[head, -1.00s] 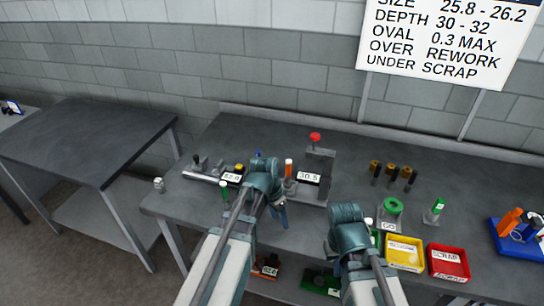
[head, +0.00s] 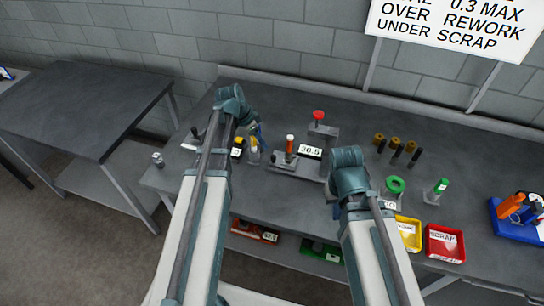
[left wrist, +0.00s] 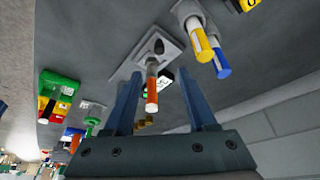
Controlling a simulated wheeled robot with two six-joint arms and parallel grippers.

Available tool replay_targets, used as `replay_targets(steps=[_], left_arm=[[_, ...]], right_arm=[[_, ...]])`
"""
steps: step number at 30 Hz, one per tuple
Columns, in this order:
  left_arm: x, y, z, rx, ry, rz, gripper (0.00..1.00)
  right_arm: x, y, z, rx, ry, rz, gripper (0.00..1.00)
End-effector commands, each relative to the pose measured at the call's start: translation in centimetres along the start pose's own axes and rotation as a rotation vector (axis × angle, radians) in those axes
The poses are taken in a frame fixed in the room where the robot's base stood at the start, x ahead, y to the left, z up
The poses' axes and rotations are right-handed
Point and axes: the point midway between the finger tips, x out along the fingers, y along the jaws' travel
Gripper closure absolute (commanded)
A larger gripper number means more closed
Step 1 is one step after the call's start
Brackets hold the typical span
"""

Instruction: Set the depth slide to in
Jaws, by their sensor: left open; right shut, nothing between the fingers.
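The depth gauge (head: 285,168) stands on the bench with a 30.5 label (head: 310,152), an orange-topped post (head: 289,145) and a red knob (head: 318,115). I cannot tell for sure which part is its slide. My left gripper (head: 258,132) is open, behind and left of the post in the head view. In the left wrist view, the post (left wrist: 152,90) appears between the open fingers of my left gripper (left wrist: 160,100), with a dark knob (left wrist: 159,46) on the plate beyond. Contact is not visible. My right gripper (head: 332,195) is shut and empty at the bench front.
A second gauge with a label (head: 237,153) stands left, partly hidden by my left arm. Several dark cylinders (head: 396,149), a green ring (head: 395,185), a yellow bin (head: 408,235) and a red scrap bin (head: 444,243) are right. The back of the bench is clear.

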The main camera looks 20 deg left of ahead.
Motion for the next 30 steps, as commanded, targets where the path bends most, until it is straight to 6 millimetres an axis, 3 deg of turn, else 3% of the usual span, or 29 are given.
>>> replay_targets(steps=[1,21,30], left_arm=[[1.2,0.0,0.2,0.001,0.000,0.000,0.43],[11.2,0.0,0.2,0.000,0.000,0.001,0.43],[12.1,0.0,0.0,0.000,-0.001,0.000,0.43]], right_arm=[[1.2,-0.1,-0.1,-0.001,0.000,0.000,1.00],[10.3,-1.0,-0.6,0.000,0.000,0.001,1.00],[11.1,-1.1,-0.7,0.000,0.000,0.001,1.00]])
